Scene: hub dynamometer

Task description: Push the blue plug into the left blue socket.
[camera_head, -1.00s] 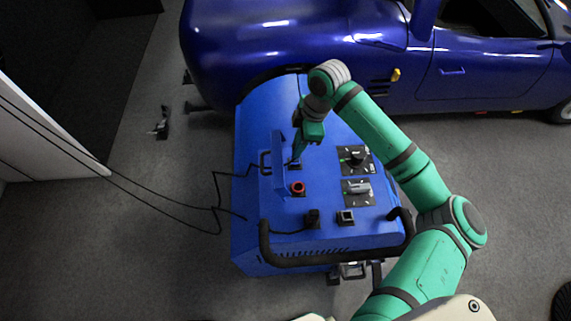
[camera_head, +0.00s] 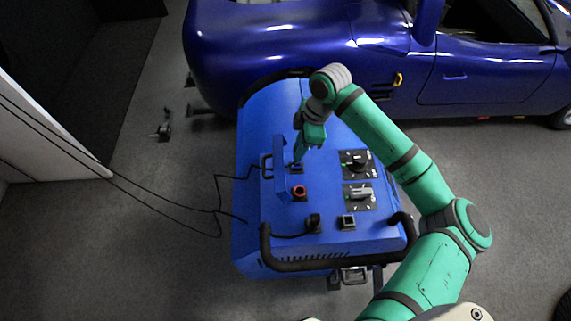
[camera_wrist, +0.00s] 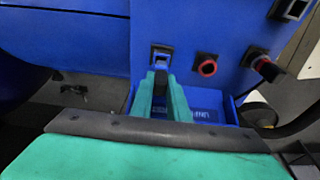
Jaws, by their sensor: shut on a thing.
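My gripper (camera_head: 298,163) points down at the blue cabinet's panel, with its green fingers closed around a dark plug body (camera_wrist: 160,80) in the wrist view. Most of the plug is hidden between the fingers, and its blue colour is not clear. The left blue socket (camera_wrist: 162,53) is a square dark-framed opening just beyond the fingertips, roughly in line with the plug. In the head view this socket (camera_head: 296,168) is partly covered by the fingertips. I cannot tell whether the plug touches the socket or has entered it.
A red round socket (camera_head: 299,192) sits beside the blue one. A black plug (camera_head: 313,222) with a cable and a square socket (camera_head: 347,222) are near the front handle (camera_head: 335,262). Two rotary switches (camera_head: 356,163) (camera_head: 358,196) are at right. Cables (camera_head: 160,207) run left.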

